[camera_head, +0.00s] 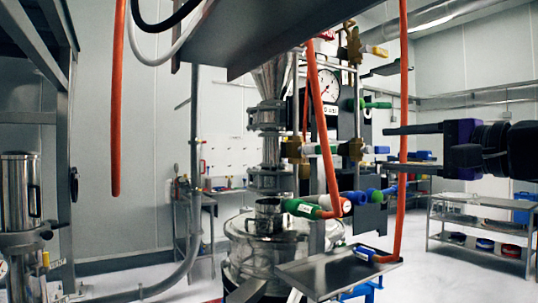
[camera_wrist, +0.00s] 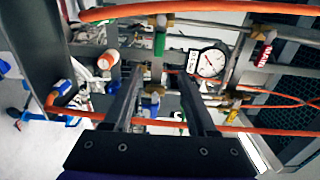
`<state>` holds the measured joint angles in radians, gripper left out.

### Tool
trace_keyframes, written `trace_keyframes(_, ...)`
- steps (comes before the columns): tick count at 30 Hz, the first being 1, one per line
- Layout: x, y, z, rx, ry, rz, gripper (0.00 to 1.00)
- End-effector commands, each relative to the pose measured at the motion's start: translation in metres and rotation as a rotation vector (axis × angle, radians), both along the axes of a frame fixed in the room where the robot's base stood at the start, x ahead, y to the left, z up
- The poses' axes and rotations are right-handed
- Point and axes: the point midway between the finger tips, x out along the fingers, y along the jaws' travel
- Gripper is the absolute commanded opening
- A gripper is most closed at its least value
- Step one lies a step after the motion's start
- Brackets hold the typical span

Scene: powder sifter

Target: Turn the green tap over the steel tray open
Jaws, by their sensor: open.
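The steel tray (camera_head: 338,272) stands low at the centre right, tilted in the picture. I cannot tell which is the named tap. My gripper (camera_head: 386,130) reaches in from the right, open and empty, with its fingers by the pipework. In the wrist view my gripper (camera_wrist: 161,73) points at the pipes, with a green handle (camera_wrist: 160,43) just above the gap.
Orange hoses (camera_head: 404,110) hang beside the pipework, one close to my fingers. A pressure gauge (camera_head: 327,86) and blue handles (camera_head: 381,150) are near. A steel vessel (camera_head: 270,250) stands below. A shelf rack (camera_head: 480,235) is at the right.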

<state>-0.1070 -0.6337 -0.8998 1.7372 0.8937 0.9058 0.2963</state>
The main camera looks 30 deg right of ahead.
Motion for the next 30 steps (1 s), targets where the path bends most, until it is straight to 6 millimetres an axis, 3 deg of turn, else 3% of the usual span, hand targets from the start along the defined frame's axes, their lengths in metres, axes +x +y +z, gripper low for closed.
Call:
trace_keyframes(21,0.144,0.015,-0.002,-0.005,0.007,0.005,0.57)
trace_keyframes(30,0.169,0.015,-0.002,-0.006,0.009,0.001,0.57)
